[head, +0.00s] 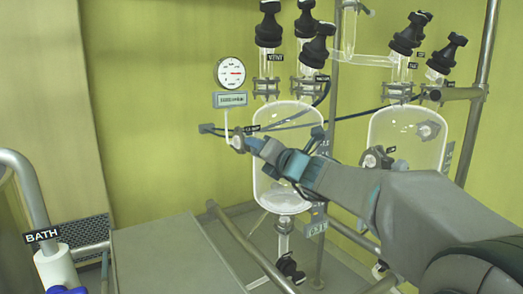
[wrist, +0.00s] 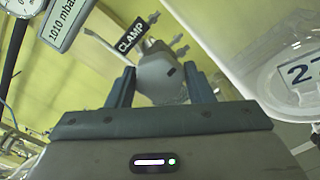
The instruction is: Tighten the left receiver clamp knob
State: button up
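In the head view the knob (head: 238,143) shows small at the left side of the left glass vessel (head: 275,190), below the gauge. My gripper (wrist: 160,78) has one finger on each side of the knob, with no clear gap on either side. It also shows in the head view (head: 251,146); my arm hides part of the left vessel.
A round gauge (head: 230,72) with a display box (head: 230,99) hangs above the knob. Thin dark rods run close behind. A second glass vessel (head: 408,140) stands to the right. A grey bench top (head: 165,260) and the BATH post (head: 50,255) are at lower left.

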jog(key=shift+o, duration=1.3)
jog(key=p+v, duration=0.1)
jog(key=v, duration=1.3)
